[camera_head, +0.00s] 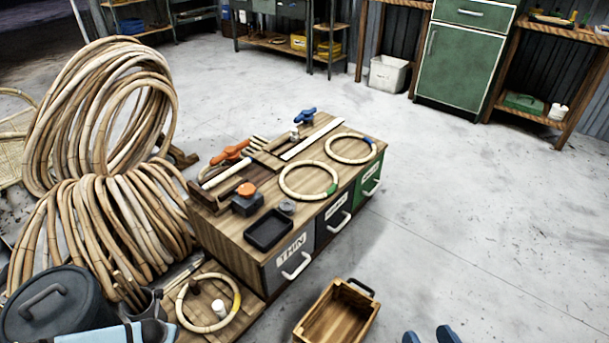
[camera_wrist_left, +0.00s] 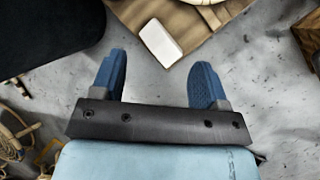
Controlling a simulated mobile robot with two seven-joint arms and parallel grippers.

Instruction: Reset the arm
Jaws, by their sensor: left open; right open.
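My right gripper (camera_head: 430,336) shows at the bottom edge of the head view. Its two blue fingertips are apart, with bare floor between them, to the right of the wooden crate. My left gripper (camera_wrist_left: 157,85) shows in the left wrist view with its blue fingers wide apart and nothing between them. It is over the floor, near a low wooden board (camera_wrist_left: 140,12) with a white object (camera_wrist_left: 160,42) on it. In the head view my light blue left arm part shows at the bottom left; its fingers cannot be made out.
A wooden drawer bench (camera_head: 235,235) carries two rattan rings (camera_head: 309,181), clamps and a black tray (camera_head: 269,230). Another ring (camera_head: 208,302) lies on the low board. A wooden crate (camera_head: 337,315) stands on the floor. Rattan coils (camera_head: 100,120) fill the left. The right floor is clear.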

